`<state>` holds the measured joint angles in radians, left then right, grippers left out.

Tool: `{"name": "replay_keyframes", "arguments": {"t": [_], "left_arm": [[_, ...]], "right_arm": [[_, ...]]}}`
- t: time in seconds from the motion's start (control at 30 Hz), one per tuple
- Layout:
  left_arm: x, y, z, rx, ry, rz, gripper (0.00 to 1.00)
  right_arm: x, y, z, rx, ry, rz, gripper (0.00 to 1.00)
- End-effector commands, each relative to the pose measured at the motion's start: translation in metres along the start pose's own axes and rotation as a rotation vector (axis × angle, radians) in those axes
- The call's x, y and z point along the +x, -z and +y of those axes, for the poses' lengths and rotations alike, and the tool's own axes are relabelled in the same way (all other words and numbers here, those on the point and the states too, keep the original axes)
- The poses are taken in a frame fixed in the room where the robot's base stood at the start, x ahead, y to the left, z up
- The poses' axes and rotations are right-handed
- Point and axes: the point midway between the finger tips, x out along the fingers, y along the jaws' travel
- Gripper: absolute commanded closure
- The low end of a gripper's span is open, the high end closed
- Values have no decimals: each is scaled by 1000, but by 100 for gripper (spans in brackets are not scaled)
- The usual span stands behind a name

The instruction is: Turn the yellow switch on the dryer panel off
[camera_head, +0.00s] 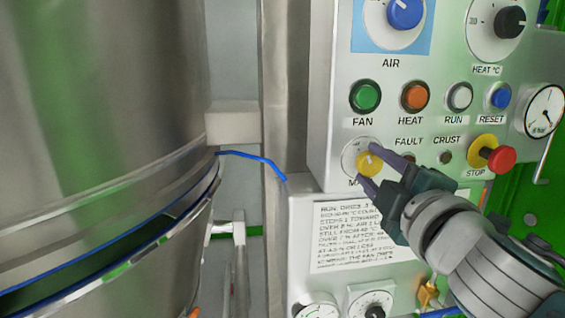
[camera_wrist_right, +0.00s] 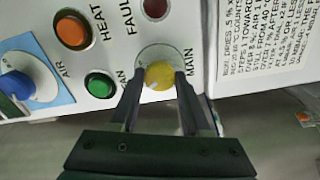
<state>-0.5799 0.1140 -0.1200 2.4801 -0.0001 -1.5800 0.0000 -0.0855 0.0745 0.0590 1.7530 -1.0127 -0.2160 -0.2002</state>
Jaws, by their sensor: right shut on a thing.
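The yellow switch (camera_head: 369,163) is a round knob on a pale disc at the lower left of the dryer panel (camera_head: 330,130). Its label, partly hidden in the head view, reads MAIN in the right wrist view, where the yellow switch (camera_wrist_right: 159,75) is between the fingertips. My right gripper (camera_head: 369,167) reaches in from the lower right and is shut on the yellow switch, one finger on each side; it also shows in the right wrist view (camera_wrist_right: 157,80). The knob's pointer direction is hard to read. My left gripper is not in view.
Above the switch are the green FAN (camera_head: 365,96), orange HEAT (camera_head: 414,97), RUN (camera_head: 459,97) and blue RESET (camera_head: 501,97) buttons. A red STOP button (camera_head: 500,159) sits close to the right arm. A printed notice (camera_head: 345,237) is below. A large steel vessel (camera_head: 100,90) fills the left.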

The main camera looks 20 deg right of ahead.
Motion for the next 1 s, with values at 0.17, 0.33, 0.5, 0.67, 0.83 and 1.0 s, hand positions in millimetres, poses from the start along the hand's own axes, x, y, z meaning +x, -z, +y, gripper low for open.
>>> {"name": "replay_keyframes", "arguments": {"t": [0.17,0.33,0.5,0.67,0.83,1.0], "left_arm": [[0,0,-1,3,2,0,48],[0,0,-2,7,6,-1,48],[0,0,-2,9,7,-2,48],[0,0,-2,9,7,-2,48],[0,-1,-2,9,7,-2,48],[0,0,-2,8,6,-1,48]], "right_arm": [[0,0,0,-34,-1,1,100],[0,0,0,-44,-1,1,100],[0,0,0,-45,-1,1,100],[0,0,0,-45,-1,1,48],[0,0,0,-43,-1,1,28],[0,0,0,-42,0,1,23]]}}
